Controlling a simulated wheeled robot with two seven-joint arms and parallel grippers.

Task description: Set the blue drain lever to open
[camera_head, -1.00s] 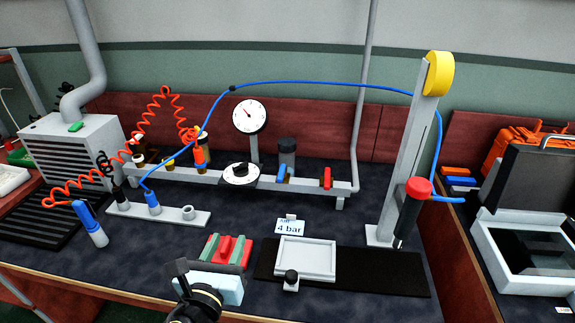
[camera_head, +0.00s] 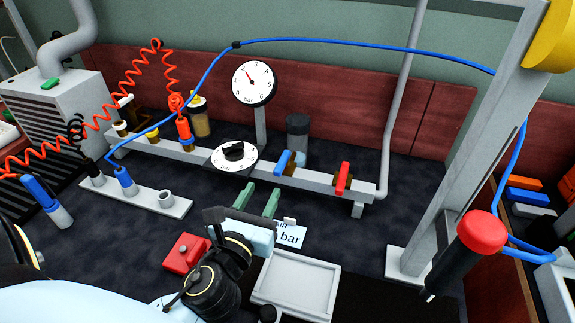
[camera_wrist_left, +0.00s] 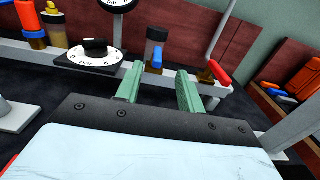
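The blue drain lever (camera_head: 283,162) sits on the grey rail, left of a red lever (camera_head: 343,178). In the left wrist view the blue lever (camera_wrist_left: 157,58) shows between and beyond the open fingertips (camera_wrist_left: 160,70). The valve below the handle is partly hidden. My right gripper is not in view.
A black knob on a white dial (camera_head: 235,154) is left of the blue lever, with a pressure gauge (camera_head: 253,83) behind. A dark cylinder (camera_head: 297,135) stands behind the lever. A red block (camera_head: 185,252), a pressure sign (camera_head: 291,236) and a grey tray (camera_head: 296,284) lie near my left gripper.

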